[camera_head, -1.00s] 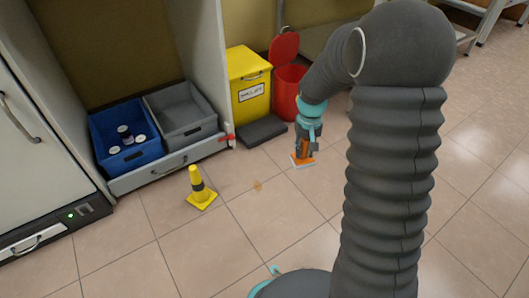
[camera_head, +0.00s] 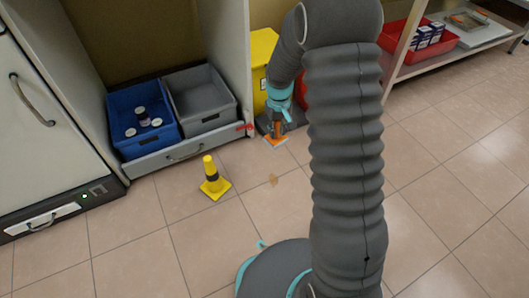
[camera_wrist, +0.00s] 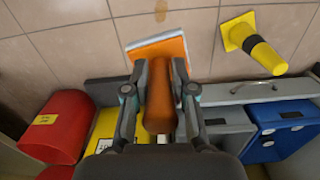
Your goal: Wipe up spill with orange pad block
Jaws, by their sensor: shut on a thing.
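The orange pad block (camera_head: 276,141) has an orange upright handle and a flat pale-bottomed pad. My gripper (camera_head: 278,122) is shut on its handle; the wrist view shows the fingers (camera_wrist: 161,78) on either side of it. The spill (camera_head: 273,181) is a small brownish patch on the tiled floor, nearer the head camera than the pad and apart from it. In the wrist view the spill (camera_wrist: 160,11) lies just beyond the pad (camera_wrist: 158,49). Whether the pad touches the floor, I cannot tell.
A yellow cone (camera_head: 212,180) with a dark band stands left of the spill. A pulled-out drawer (camera_head: 184,153) holds a blue bin (camera_head: 141,150) with jars and a grey bin (camera_head: 200,120). A yellow bin (camera_head: 262,60) and red bin (camera_wrist: 57,127) stand behind my gripper. Front floor is clear.

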